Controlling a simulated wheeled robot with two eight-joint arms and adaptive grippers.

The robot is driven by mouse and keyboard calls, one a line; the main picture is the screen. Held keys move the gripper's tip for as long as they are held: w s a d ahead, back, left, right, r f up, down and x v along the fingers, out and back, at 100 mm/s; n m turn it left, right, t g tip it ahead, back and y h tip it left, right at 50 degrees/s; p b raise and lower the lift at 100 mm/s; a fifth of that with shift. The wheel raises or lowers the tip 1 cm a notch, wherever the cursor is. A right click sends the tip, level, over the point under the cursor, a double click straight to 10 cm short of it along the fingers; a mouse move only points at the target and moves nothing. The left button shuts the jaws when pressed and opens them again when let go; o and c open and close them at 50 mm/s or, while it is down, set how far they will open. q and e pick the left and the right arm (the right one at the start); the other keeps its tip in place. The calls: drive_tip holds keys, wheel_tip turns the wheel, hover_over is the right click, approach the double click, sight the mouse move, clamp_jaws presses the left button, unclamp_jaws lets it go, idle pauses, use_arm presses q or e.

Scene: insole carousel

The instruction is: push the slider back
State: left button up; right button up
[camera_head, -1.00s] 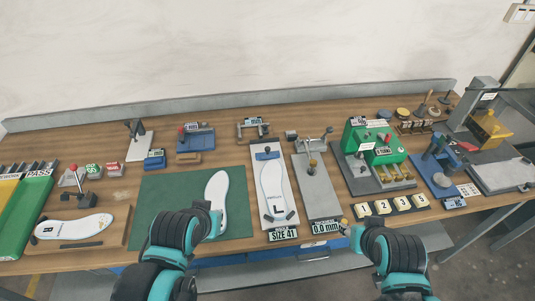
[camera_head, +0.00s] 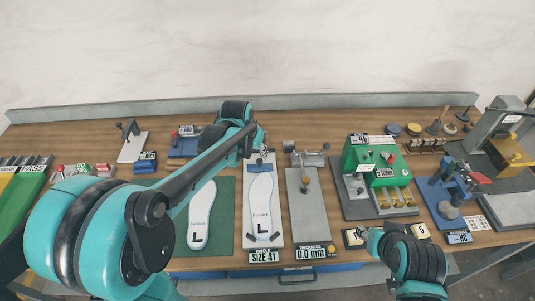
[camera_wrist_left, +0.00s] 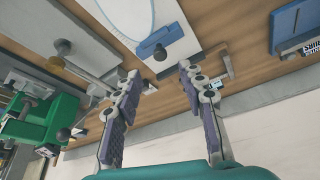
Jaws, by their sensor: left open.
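The blue slider (camera_head: 261,159) is a bar across the top of the white size gauge board (camera_head: 280,222). An insole marked L (camera_head: 261,205) lies on the board below it. In the left wrist view the slider (camera_wrist_left: 165,38) has a dark round knob and lies just beyond the fingertips. My left gripper (camera_wrist_left: 160,77) is open and empty, its fingers apart with the knob in line with the gap.
The thickness gauge (camera_head: 306,210) stands right of the board, with the green machine (camera_head: 374,160) beyond it. A green mat (camera_head: 222,225) with another insole (camera_head: 201,225) lies to the left.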

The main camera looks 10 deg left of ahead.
sight(259, 160)
use_arm(q)
drive_tip(key=b+x, duration=0.2)
drive_tip(key=x, duration=0.6)
drive_tip(key=shift+b, duration=0.4)
drive_tip(key=shift+w, duration=0.1)
drive_tip(key=shift+r, duration=0.1)
clamp_jaws()
